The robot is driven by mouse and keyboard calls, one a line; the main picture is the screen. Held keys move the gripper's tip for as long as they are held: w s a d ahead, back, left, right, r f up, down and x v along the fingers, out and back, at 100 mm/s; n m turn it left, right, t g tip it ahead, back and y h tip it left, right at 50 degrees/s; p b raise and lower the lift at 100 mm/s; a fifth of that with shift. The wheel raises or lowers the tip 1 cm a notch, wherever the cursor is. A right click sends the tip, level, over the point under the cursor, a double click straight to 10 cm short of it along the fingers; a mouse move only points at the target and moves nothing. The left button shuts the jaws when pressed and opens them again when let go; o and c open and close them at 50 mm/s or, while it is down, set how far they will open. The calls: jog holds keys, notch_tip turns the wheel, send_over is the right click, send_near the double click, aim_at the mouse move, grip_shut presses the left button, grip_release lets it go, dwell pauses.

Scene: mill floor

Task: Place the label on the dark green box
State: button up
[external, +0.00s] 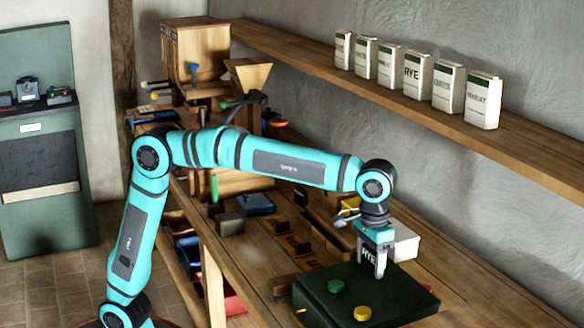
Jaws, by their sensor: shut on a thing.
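My gripper (379,272) points down over the bench at the right of the picture. It is shut on a small pale label (368,254) that reads RYE and is partly covered by the fingers. The dark green box (400,297) is directly below, a low box with a broad flat top. The fingertips are close to its far part; I cannot tell whether they touch it. A green round piece (335,286) and a yellow round piece (362,313) are on its top.
A white block (403,243) stands right behind my gripper. Bags, one marked RYE (417,75), line the wall shelf (330,70). A wooden mill (195,52) and tools crowd the bench's far end. The bench (465,275) is bare to the right.

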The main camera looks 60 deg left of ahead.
aim_at(371, 250)
jog(key=o, duration=1)
jog(key=shift+f, duration=0.1)
notch_tip(371, 250, up, 12)
jog(key=shift+f, duration=0.1)
jog(key=shift+r, duration=0.25)
